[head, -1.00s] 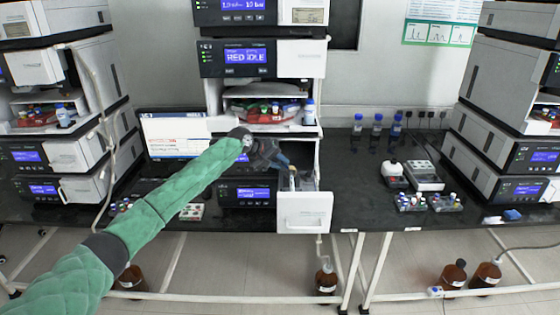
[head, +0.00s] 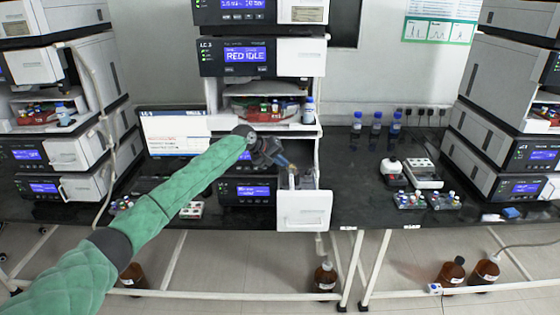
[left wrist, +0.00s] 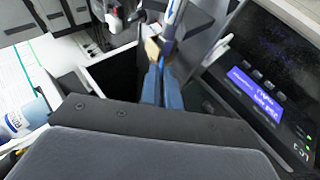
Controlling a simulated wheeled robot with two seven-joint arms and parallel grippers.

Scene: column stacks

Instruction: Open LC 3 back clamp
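The LC 3 stack stands at the centre of the head view, with its display (head: 245,55) reading "RED IDLE". Its lower white front (head: 304,210) is pulled out like a drawer, and a pale upright part (head: 292,180) stands in the opening. My left gripper (head: 288,166) is at this opening, tilted down and right. In the left wrist view its blue fingers (left wrist: 162,88) lie close together beside a small tan piece (left wrist: 152,49). I cannot tell whether they grip it. I cannot make out the back clamp. My right gripper is not in view.
Similar stacks stand at the left (head: 75,95) and right (head: 505,110). Vial racks (head: 412,200) and blue-capped bottles (head: 376,122) are on the bench to the right. The bench just right of the drawer is clear.

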